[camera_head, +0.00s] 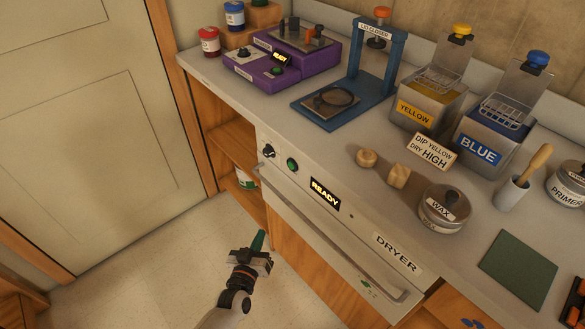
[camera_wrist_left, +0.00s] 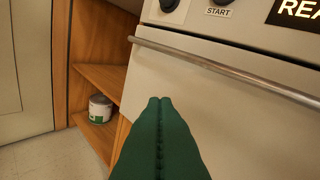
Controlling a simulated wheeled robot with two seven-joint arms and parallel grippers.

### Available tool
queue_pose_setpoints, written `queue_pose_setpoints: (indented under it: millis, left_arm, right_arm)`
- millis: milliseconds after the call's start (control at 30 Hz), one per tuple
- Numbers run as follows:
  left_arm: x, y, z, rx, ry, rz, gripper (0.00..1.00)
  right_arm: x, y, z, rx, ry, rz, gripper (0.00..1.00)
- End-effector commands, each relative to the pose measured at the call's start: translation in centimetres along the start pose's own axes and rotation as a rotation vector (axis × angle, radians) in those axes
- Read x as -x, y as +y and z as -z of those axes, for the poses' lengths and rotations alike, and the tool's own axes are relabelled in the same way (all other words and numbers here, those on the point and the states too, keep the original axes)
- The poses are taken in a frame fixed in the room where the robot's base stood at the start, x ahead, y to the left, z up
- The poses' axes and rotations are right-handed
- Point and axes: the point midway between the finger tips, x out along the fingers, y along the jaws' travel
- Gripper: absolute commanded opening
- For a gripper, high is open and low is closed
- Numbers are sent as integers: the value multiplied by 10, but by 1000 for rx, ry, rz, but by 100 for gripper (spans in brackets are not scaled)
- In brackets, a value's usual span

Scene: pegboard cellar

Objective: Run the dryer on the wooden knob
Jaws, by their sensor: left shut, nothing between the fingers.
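The dryer (camera_head: 340,235) is a cream drawer front under the counter, with a long metal handle bar (camera_head: 310,225), closed. It carries a black dial (camera_head: 268,150), a green button (camera_head: 292,164) and a lit READY display (camera_head: 325,194). In the left wrist view a START label (camera_wrist_left: 219,12) shows. Two small light wooden pieces, a rounder one (camera_head: 366,158) and a blockier one (camera_head: 398,175), lie on the counter; I cannot tell which is the knob. My left gripper (camera_head: 259,240), with green fingers (camera_wrist_left: 160,100), is shut and empty in front of the dryer's left part, below the handle.
A sign (camera_head: 433,152) reads DIP YELLOW DRY HIGH. Yellow (camera_head: 420,112) and blue (camera_head: 480,143) dip tanks, a lid closer (camera_head: 340,110), a wax tin (camera_head: 444,210) and a green mat (camera_head: 518,269) crowd the counter. The floor (camera_head: 170,265) at left is clear.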

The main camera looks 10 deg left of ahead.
Motion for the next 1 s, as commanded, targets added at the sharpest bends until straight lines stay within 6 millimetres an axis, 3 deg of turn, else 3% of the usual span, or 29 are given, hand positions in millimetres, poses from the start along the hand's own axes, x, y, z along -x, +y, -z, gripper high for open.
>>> queue_pose_setpoints:
  millis: [100,200,400,567,1000]
  left_arm:
    - [-16,-12,-54,56,-162,10,0]
    - [-21,-18,-91,99,-272,15,0]
    - [-23,-25,-138,157,-409,19,0]
    - [-23,-26,-149,169,-440,20,0]
    - [-29,-30,-147,169,-440,20,0]
  right_arm:
    - [-6,0,0,0,0,0,36]
    - [-8,0,1,0,0,0,36]
    - [-11,0,1,0,0,0,36]
    - [-11,0,1,0,0,0,36]
    - [-14,0,1,0,0,0,36]
